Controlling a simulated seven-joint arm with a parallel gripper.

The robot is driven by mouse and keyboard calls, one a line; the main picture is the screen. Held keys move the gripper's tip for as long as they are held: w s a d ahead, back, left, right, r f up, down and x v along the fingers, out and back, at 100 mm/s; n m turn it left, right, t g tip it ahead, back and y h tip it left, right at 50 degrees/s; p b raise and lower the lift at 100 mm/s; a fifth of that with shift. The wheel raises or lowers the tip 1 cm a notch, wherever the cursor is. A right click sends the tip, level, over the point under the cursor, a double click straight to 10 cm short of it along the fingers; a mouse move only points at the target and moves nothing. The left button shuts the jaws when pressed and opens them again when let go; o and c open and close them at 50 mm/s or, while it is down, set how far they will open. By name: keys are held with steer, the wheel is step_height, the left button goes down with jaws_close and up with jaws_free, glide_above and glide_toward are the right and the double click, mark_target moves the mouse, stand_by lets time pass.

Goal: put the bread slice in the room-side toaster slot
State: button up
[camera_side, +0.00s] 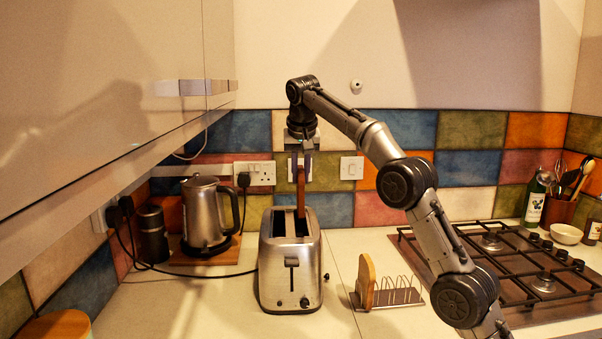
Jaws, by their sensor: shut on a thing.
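The bread slice (301,192) is brown and shows nearly edge-on, upright. My gripper (301,168) is shut on its upper part, above the toaster. The steel toaster (290,270) stands on the worktop, with its lever facing the camera and two dark slots in its top. The slice's lower edge is at the far part of the toaster's top, in line with the right slot (303,226). I cannot tell whether that edge is just above the slot or slightly inside it. The left slot (281,222) looks empty.
Another bread slice (366,281) stands in a wire rack (398,293) right of the toaster. A kettle (205,213) and a dark grinder-like container (151,233) stand to the left. A gas hob (500,268) is at the right. A cable runs behind the toaster.

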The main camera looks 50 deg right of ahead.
mark_target(301, 205)
steer(key=shift+f, duration=4.2)
steer(key=o, duration=0.8)
steer(key=shift+o, duration=0.2)
steer(key=v, duration=1.3)
steer(key=shift+s+r, duration=0.1)
steer(key=shift+r, duration=0.3)
